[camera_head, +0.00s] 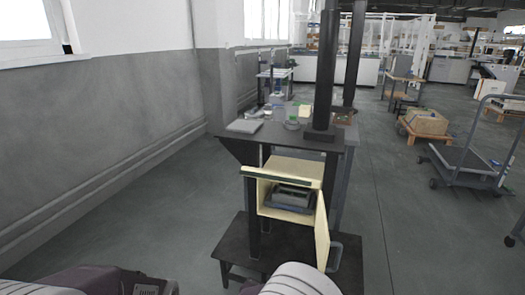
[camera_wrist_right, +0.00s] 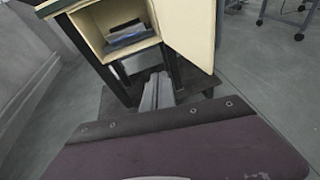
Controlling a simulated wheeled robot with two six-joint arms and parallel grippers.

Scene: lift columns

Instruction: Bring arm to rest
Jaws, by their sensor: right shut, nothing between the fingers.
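My right gripper (camera_wrist_right: 156,92) shows in the right wrist view as two grey fingers close together, with nothing between them. It points toward the dark stand below a small pale-yellow cabinet (camera_wrist_right: 88,20). In the head view, the cabinet (camera_head: 262,167) is mounted under the dark table, its door (camera_head: 322,232) open at the right. A grey device (camera_head: 291,197) sits inside it. Parts of my arms, purple and light ribbed grey, show along the bottom edge of the head view. Neither gripper can be made out there.
The dark table (camera_head: 285,135) carries bottles, small items and a black column (camera_head: 327,70). A low dark platform (camera_head: 233,245) stands below. A grey wall (camera_head: 100,130) runs along the left. A cart (camera_head: 465,165) and a wooden box (camera_head: 427,121) stand right; floor between is clear.

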